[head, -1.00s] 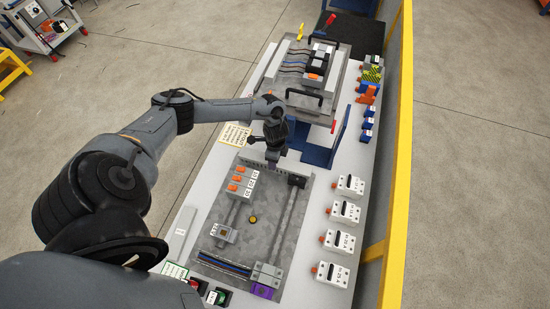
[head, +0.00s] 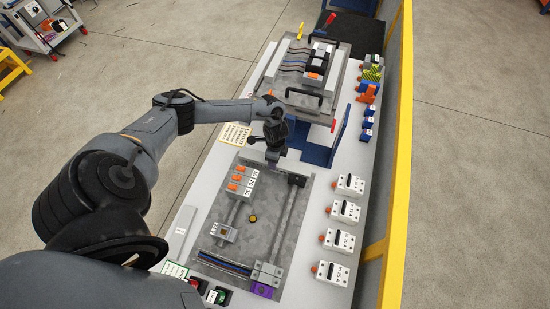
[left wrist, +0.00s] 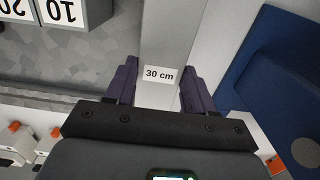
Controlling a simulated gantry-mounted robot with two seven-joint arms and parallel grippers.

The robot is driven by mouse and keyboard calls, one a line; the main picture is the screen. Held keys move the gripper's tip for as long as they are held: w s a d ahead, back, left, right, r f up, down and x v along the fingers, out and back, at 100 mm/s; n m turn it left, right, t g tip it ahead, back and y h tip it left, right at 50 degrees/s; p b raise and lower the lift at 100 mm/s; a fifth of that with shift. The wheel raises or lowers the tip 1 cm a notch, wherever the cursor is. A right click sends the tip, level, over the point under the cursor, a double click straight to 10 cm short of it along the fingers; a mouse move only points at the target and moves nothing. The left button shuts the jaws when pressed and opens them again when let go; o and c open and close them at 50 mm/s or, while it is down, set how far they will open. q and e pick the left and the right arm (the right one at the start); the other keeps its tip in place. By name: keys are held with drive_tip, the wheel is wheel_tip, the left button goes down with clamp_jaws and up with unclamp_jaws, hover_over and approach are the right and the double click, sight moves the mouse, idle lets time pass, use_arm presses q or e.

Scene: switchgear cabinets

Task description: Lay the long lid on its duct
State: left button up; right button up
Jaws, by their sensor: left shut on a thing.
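My left gripper (head: 273,163) is low over the far edge of the grey panel (head: 262,205). In the left wrist view its dark fingers (left wrist: 159,70) are shut on a long, light grey lid (left wrist: 172,25) marked "30 cm", one finger on each side. From the gripper, the lid runs along the far edge of the panel, towards the left in the head view. A slotted strip (head: 250,160) shows below the gripper there. I cannot tell whether the lid touches a duct. An open duct with dark and blue wires (head: 224,264) lies at the near edge.
Numbered blocks with orange tops (head: 238,178) stand beside the lid on the panel. A blue stand (head: 322,153) is just beyond the gripper. Several white breakers (head: 342,212) line the right side. A pale strip (head: 180,230) lies left of the panel. A yellow rail (head: 398,150) bounds the right.

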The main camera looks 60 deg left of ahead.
idle(0.3)
use_arm(q)
drive_tip(key=o, duration=1.2)
drive_tip(key=shift+c, duration=0.2)
wheel_tip(320, 180, up, 11)
drive_tip(key=shift+d+f, duration=0.1)
